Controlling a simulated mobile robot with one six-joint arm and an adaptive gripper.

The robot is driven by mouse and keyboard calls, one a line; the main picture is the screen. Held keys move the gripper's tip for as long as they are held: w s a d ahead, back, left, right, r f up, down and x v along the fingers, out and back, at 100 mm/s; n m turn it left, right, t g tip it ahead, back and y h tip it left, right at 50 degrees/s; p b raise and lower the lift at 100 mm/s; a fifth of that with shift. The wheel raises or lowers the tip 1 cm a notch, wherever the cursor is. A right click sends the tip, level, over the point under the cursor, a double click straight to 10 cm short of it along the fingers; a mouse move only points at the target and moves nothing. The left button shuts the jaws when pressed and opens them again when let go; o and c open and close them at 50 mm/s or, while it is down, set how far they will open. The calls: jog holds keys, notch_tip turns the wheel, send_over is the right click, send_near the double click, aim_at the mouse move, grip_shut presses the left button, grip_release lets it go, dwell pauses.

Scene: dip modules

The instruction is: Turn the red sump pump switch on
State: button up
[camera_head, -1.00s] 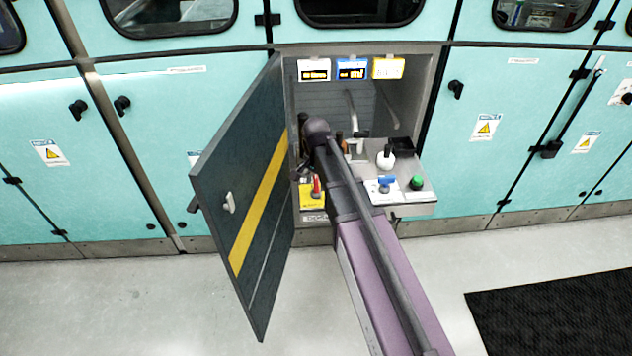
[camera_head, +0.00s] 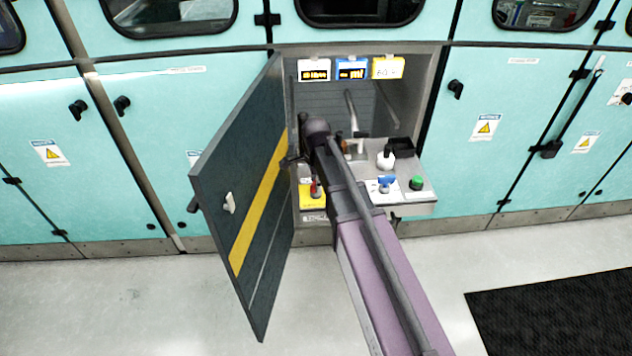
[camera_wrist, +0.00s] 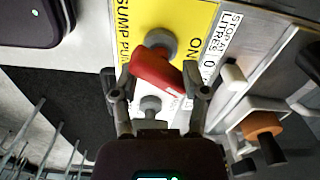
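The red sump pump switch (camera_wrist: 155,72) shows in the wrist view as a red lever on a grey round pivot. It sits on a yellow plate (camera_wrist: 112,18) lettered "SUMP PUMP", with "ON" to the right of the pivot. My gripper (camera_wrist: 162,88) is open, one finger on each side of the lever; I cannot tell whether either finger touches it. In the head view the red switch (camera_head: 316,189) is low in the open cabinet, partly covered by my gripper and arm. The yellow plate (camera_head: 308,200) shows around it.
The dark cabinet door (camera_head: 240,200) stands open close on the left. Right of my arm, a shelf holds a blue valve handle (camera_head: 387,184), a green button (camera_head: 416,183) and a white knob (camera_head: 385,160). An orange-brown knob (camera_wrist: 262,125) is near the right finger.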

jog(key=shift+m, duration=1)
jog(key=shift+r+p, duration=0.45)
notch_tip(320, 180, up, 13)
jog(key=p, duration=1.3)
jog(key=s+d+n, duration=0.5)
jog(key=s+n, duration=0.3)
jog(key=n, duration=0.1)
jog(key=s+d+r+n+p, duration=0.1)
jog(key=s+d+n, duration=0.4)
jog(key=s+n, duration=0.3)
jog(key=shift+d+r+n, duration=0.15)
jog(key=shift+r+n, duration=0.05)
jog(key=shift+n, duration=0.2)
jog(key=w+a+m, duration=0.4)
jog(key=w+a, duration=0.1)
jog(key=w, duration=0.3)
jog(key=w+a+f+m+b, duration=0.1)
jog(key=w+a+m, duration=0.4)
jog(key=w, duration=0.3)
jog(key=shift+a+f, duration=0.2)
jog(key=shift+f, duration=0.1)
